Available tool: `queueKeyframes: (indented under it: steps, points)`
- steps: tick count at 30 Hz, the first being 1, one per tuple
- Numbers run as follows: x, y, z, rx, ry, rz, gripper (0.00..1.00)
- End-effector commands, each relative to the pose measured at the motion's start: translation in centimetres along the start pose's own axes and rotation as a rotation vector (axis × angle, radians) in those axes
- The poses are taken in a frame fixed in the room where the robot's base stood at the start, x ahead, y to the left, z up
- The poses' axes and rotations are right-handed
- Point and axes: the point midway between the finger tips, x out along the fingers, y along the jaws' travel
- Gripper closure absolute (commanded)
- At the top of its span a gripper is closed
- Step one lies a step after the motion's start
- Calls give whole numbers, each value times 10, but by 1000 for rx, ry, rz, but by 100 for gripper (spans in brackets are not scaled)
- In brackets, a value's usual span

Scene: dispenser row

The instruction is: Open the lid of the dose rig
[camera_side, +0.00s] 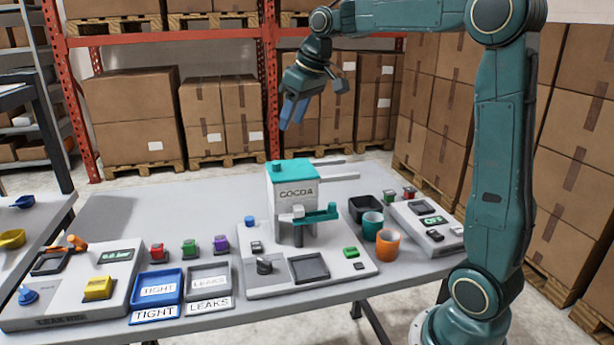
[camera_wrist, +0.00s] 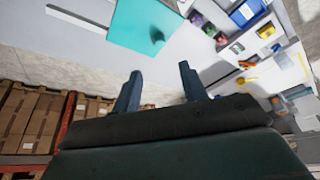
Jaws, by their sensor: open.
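The dose rig (camera_side: 290,193) stands in the middle of the table, a white box marked COCOA on a grey base. Its teal lid (camera_side: 291,170) lies flat on top, closed, with a small teal knob (camera_side: 276,166) near one edge. In the wrist view the lid (camera_wrist: 143,27) is at the top, with its knob (camera_wrist: 157,36) showing. My gripper (camera_side: 292,113) is open and empty in the air above the lid, apart from it. In the wrist view its two fingers (camera_wrist: 160,80) point toward the lid and table, with nothing between them.
A leak rig (camera_side: 68,285) stands at the left, beside a blue TIGHT tray (camera_side: 157,289) and grey LEAKS tray (camera_side: 209,281). Teal (camera_side: 372,224) and orange cups (camera_side: 388,242) and a scale-like unit (camera_side: 433,222) stand at the right. Two pale bars (camera_side: 330,162) extend beside the lid.

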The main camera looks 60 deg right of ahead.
Motion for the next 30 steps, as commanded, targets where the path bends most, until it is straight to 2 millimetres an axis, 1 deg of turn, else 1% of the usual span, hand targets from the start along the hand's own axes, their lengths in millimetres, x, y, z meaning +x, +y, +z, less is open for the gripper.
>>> queueKeyframes:
  steps: [18, 24, 30]
  points:
    - [91, 0, 1, -1, -3, 0, 57]
    - [110, 0, 1, 0, -2, 0, 57]
    - [117, 0, 0, -1, 0, 1, 57]
